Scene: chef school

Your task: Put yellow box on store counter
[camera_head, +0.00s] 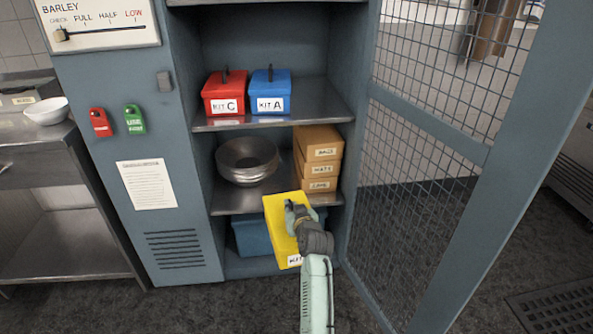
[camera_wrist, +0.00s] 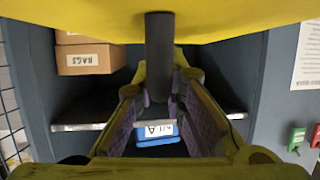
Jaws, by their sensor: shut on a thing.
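The yellow box (camera_head: 276,226) is in front of the open cabinet, below the middle shelf's front edge and tilted. Its white label at the lower end is partly cut off from view by my arm. My gripper (camera_head: 296,213) is at the box, shut on its dark handle. In the wrist view the yellow box (camera_wrist: 235,22) fills the top, with its dark handle (camera_wrist: 160,60) between the fingers of my gripper (camera_wrist: 158,98). I cannot tell which surface is the store counter; a metal table (camera_head: 60,235) stands at the left.
The cabinet's upper shelf (camera_head: 320,112) holds a red box (camera_head: 224,93) and a blue box (camera_head: 270,92). The middle shelf holds stacked bowls (camera_head: 247,160) and cardboard boxes (camera_head: 318,155). A blue bin (camera_head: 252,237) is below. The mesh door (camera_head: 420,150) stands open at the right.

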